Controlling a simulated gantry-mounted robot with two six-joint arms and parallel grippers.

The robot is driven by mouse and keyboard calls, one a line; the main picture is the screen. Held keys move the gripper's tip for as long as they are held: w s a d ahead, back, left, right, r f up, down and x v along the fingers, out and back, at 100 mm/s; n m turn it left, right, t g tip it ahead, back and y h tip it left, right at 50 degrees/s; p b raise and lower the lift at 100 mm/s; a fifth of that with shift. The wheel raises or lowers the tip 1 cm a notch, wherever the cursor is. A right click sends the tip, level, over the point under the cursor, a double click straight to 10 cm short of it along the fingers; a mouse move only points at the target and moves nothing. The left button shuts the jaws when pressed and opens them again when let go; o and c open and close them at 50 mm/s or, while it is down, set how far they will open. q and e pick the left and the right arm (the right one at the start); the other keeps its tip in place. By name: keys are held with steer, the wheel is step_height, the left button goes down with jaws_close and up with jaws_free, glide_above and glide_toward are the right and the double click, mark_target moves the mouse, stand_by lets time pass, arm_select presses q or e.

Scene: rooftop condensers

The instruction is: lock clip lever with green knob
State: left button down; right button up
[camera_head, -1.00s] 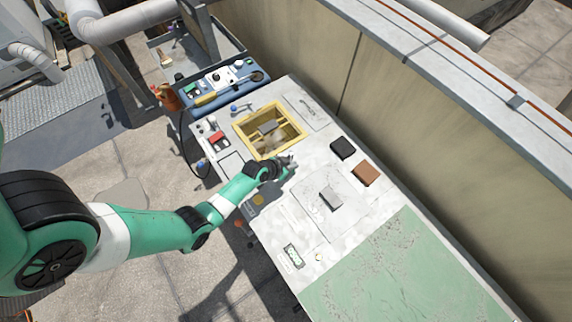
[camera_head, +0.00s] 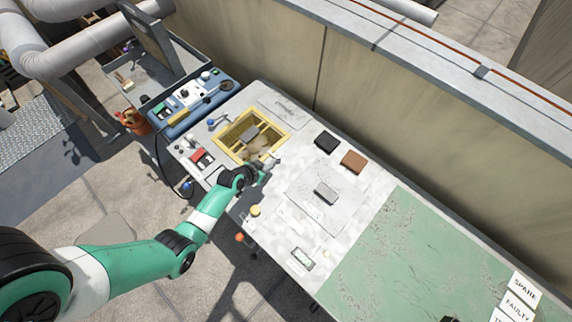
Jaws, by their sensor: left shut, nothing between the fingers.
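My left gripper (camera_head: 273,162) is shut and empty. It is over the white panel, at the near right corner of the yellow-framed opening (camera_head: 282,143). My green forearm comes in from the lower left and covers part of the panel's near edge. I cannot make out a clip lever with a green knob; it may be hidden or too small. A round yellow knob (camera_head: 256,211) and an orange knob (camera_head: 239,237) stand near the panel's near edge.
A grey block (camera_head: 325,193) sits on a square plate. A black block (camera_head: 326,142) and a brown block (camera_head: 353,159) lie behind it. A blue tool tray (camera_head: 190,108) stands at the far left. The green worktop (camera_head: 410,255) is mostly clear, with SPARE and FAULTY labels (camera_head: 518,300).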

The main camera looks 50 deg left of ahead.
arm_select(q)
steer(key=shift+s+a+f, duration=0.2)
arm_select(e)
steer(key=shift+s+a, duration=0.1)
steer(key=shift+a, duration=0.05)
stand_by(0.4)
